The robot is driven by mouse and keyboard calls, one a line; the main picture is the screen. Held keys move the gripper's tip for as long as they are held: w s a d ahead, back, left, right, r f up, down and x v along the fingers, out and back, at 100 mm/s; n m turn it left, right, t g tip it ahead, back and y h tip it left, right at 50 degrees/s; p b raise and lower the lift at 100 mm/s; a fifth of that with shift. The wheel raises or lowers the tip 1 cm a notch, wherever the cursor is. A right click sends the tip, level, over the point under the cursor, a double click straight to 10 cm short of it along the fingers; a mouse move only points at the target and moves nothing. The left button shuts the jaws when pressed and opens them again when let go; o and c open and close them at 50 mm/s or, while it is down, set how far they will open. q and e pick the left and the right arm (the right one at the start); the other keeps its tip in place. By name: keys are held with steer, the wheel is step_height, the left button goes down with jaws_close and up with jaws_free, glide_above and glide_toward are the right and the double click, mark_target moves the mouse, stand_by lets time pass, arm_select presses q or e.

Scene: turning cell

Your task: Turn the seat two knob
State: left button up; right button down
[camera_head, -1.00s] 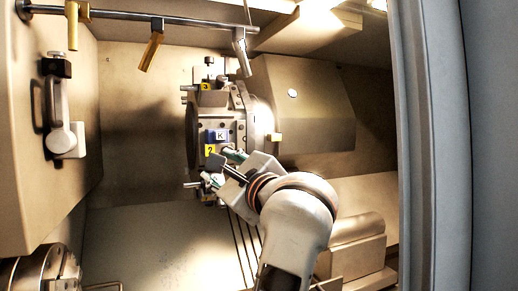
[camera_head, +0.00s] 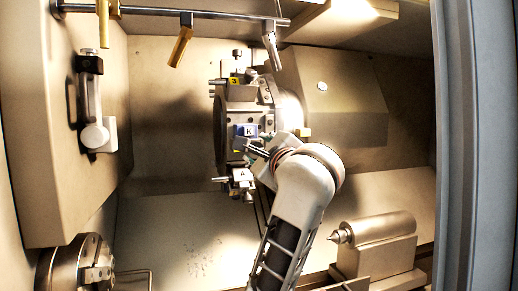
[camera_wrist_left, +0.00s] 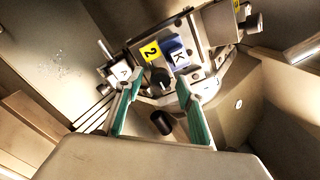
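The tool turret (camera_head: 240,95) stands in the machine's middle. In the left wrist view its face carries a yellow "2" label (camera_wrist_left: 150,53), a blue "K" block (camera_wrist_left: 179,55) and a black knob (camera_wrist_left: 160,78) with a pale mark, beside the "2". My left gripper (camera_wrist_left: 160,83) has two green-padded fingers spread on either side of this knob, with gaps showing; I cannot tell how far in front of it they are. A dark cylinder (camera_wrist_left: 162,122) shows between the fingers. In the head view the left gripper (camera_head: 256,151) covers much of this area. My right gripper is not in view.
An "A" block (camera_head: 242,175) sits just below the gripper; a "3" label (camera_head: 234,81) is higher up. A rail (camera_head: 200,18) with hanging handles crosses above. A tailstock (camera_head: 376,240) stands lower right, a chuck (camera_head: 75,268) lower left. The left floor is clear.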

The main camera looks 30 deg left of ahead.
arm_select(q)
jaws_close()
